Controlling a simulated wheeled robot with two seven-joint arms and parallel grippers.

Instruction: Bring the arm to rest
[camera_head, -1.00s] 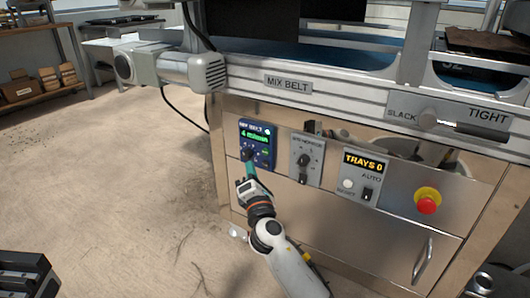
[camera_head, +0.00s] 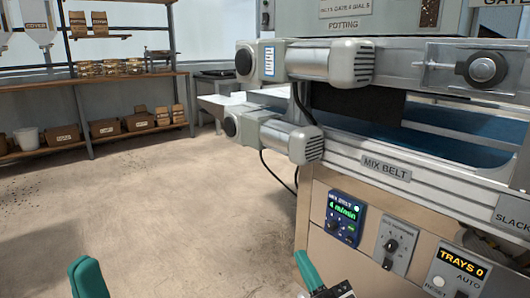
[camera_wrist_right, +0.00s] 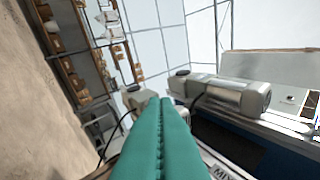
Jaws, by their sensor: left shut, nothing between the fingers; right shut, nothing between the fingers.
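My right gripper (camera_head: 308,270) shows at the bottom of the head view, in front of the cabinet and below left of the MIX BELT control box (camera_head: 343,218). Its teal fingers are together and empty; they fill the middle of the right wrist view (camera_wrist_right: 160,140). My left gripper (camera_head: 88,278) shows only as a teal fingertip at the bottom left of the head view, over the floor. It is shut and holds nothing I can see. The control box is blue with a green "4 m/min" display and a dark knob. Most of both arms is out of view.
The seeder's belt frame with a MIX BELT label (camera_head: 386,170) and grey motors (camera_head: 270,135) fills the right. A dial box (camera_head: 396,245) and a TRAYS 0 box (camera_head: 455,272) sit right of the blue box. Shelves (camera_head: 110,70) stand at back left. The floor between is clear.

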